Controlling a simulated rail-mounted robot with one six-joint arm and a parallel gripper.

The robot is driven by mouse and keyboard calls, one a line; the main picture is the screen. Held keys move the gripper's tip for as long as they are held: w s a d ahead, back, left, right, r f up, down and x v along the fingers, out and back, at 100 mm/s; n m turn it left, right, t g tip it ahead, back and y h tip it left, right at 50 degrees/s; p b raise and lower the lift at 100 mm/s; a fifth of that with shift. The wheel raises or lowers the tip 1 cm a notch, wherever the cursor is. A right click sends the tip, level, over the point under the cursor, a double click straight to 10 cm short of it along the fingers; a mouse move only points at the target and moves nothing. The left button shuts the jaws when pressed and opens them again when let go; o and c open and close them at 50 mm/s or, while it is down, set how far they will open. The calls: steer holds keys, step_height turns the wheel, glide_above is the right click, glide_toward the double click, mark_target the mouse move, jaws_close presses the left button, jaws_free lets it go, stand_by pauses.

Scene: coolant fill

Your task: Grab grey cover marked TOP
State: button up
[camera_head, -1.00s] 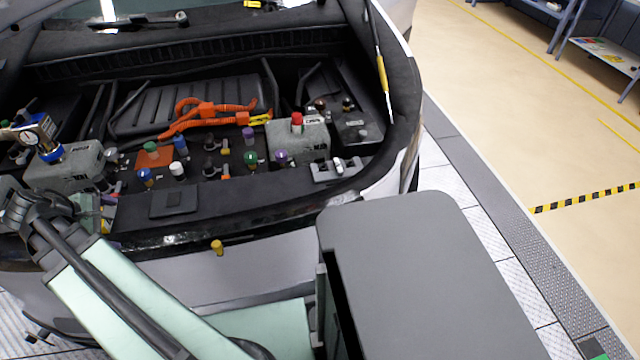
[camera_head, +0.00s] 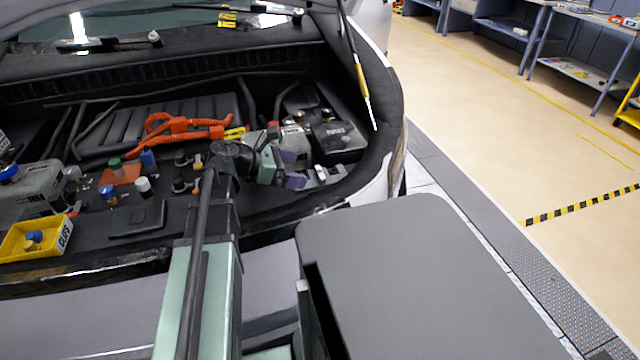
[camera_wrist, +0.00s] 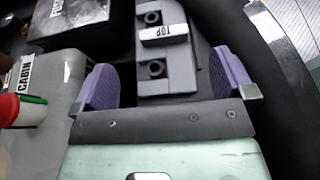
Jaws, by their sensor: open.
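The grey cover marked TOP (camera_wrist: 182,70) lies in the wrist view with its white label towards the top and two dark round recesses in it. It also shows in the head view (camera_head: 329,175) at the right front of the engine bay, partly behind my gripper. My gripper (camera_wrist: 165,78) is open, with one purple finger to each side of the cover in the picture and clear gaps between. Nothing is held. In the head view my gripper (camera_head: 293,169) is just left of the cover. Whether the fingers are level with the cover is not clear.
A black fuse box (camera_wrist: 68,20) and a grey CABIN unit (camera_wrist: 55,62) stand left of the cover. A red cap (camera_wrist: 9,108) is at the left edge. The dark body rim (camera_wrist: 285,60) curves along the right. A yellow CLIPS tray (camera_head: 14,246) is at far left.

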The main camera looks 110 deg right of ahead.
mark_target(317, 172)
steer(key=b+x, duration=0.2)
steer(key=x, duration=0.4)
steer(key=shift+w, duration=0.1)
steer(key=shift+w, duration=0.1)
steer(key=c, duration=0.8)
steer(key=shift+c, duration=0.2)
steer(key=shift+r, duration=0.15)
